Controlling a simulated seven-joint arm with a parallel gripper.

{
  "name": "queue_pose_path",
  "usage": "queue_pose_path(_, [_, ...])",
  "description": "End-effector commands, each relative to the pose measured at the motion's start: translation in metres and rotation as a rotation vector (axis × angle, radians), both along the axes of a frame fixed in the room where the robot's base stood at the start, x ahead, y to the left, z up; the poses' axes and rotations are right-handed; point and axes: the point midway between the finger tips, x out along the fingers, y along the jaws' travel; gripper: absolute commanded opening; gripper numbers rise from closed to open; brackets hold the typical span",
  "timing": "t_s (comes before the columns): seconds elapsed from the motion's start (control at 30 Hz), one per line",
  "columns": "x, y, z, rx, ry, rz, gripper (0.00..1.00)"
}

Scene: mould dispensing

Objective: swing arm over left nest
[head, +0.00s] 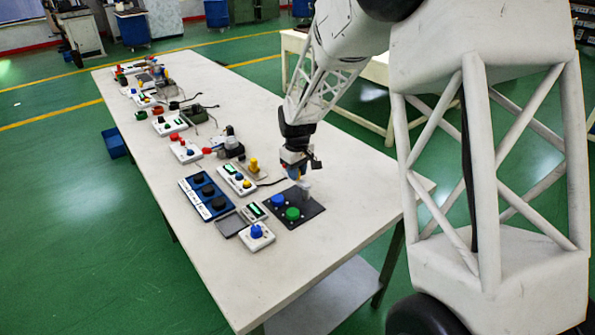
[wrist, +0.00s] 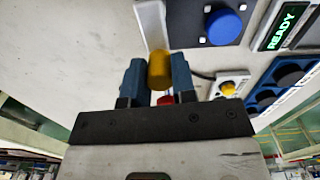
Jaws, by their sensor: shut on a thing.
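My gripper (head: 297,174) is low over the back right edge of a black plate. In the wrist view, its two blue fingers (wrist: 159,80) are shut on an amber cylindrical knob (wrist: 159,68). A pale bar, which looks like the swing arm (wrist: 150,22), runs from the knob to the top edge. In the head view its pale end (head: 304,186) shows just below the fingers. The black plate (head: 309,212) carries a blue round piece (head: 278,200) and a green round piece (head: 293,214). The blue piece (wrist: 223,26) is right of the bar in the wrist view, apart from it; the green piece is out of that view.
A small display box (head: 254,211) reading READY (wrist: 284,28) stands left of the plate. A blue panel with black knobs (head: 207,196) and a white box with a blue knob (head: 257,236) are nearby. Several other devices line the table's far part. The right front table is clear.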

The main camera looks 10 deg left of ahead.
Motion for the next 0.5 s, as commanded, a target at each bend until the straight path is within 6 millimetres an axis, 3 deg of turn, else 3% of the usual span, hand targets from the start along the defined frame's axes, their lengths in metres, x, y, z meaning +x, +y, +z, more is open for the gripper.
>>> queue_pose_path(0.5, [-0.014,0.007,0.001,0.0,-0.001,0.404,0.0])
